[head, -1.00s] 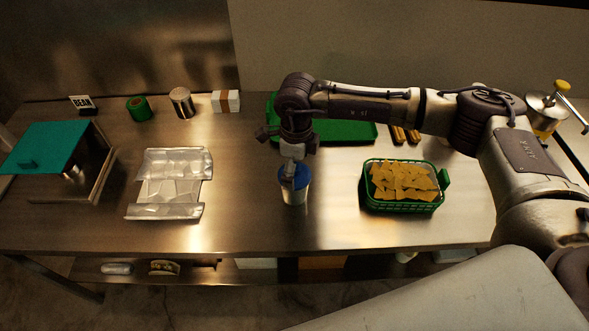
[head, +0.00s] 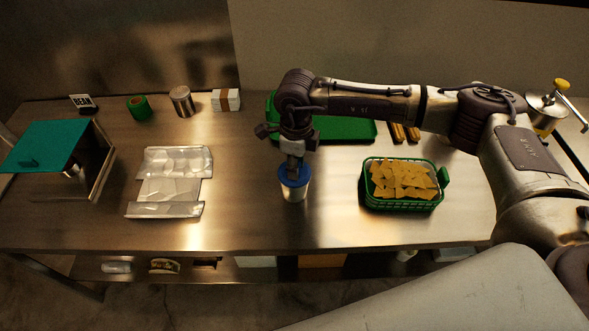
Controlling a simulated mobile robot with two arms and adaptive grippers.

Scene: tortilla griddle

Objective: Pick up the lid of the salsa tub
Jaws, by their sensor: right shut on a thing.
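The salsa tub (head: 294,194) is a small pale cup standing on the steel counter, centre of the head view. Its blue lid (head: 300,182) sits at the top of the tub, and no clear gap shows between them. My right gripper (head: 292,168) points down from above and is shut on the lid. Its fingertips partly cover the lid. My left gripper is not in view.
A green basket of tortilla chips (head: 368,203) stands right of the tub. A green tray (head: 345,131) lies behind my right arm. The counter in front of the tub is clear.

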